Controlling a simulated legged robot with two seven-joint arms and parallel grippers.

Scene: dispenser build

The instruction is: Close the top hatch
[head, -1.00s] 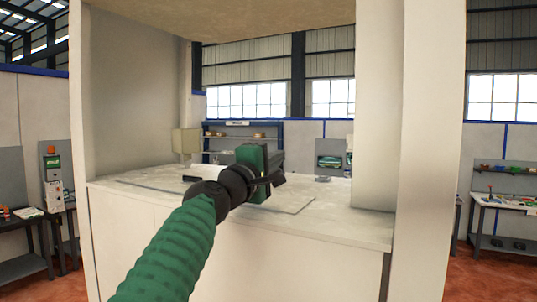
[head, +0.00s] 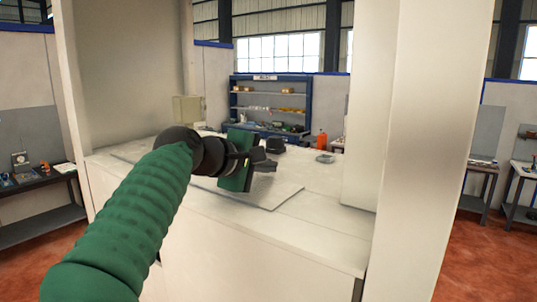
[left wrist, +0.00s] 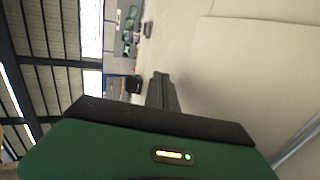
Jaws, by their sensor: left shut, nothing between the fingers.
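A thin pale panel (head: 272,197), which seems to be the top hatch, lies about flat on the white cabinet's top (head: 318,185) in the head view. My arm partly hides it, and I cannot tell whether its edge is raised. My left gripper (head: 268,162) is shut and empty above the panel's far part, apart from it as far as I can see. In the left wrist view the closed fingers (left wrist: 162,92) point along a large pale flat surface (left wrist: 255,70), which shows a straight panel edge. My right gripper is not in view.
A white upright wall (head: 425,120) bounds the cabinet at right, and another wall (head: 120,75) stands at left. A small beige box (head: 187,109) and a small grey dish (head: 325,158) are at the back. A blue shelf unit (head: 270,97) stands beyond.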

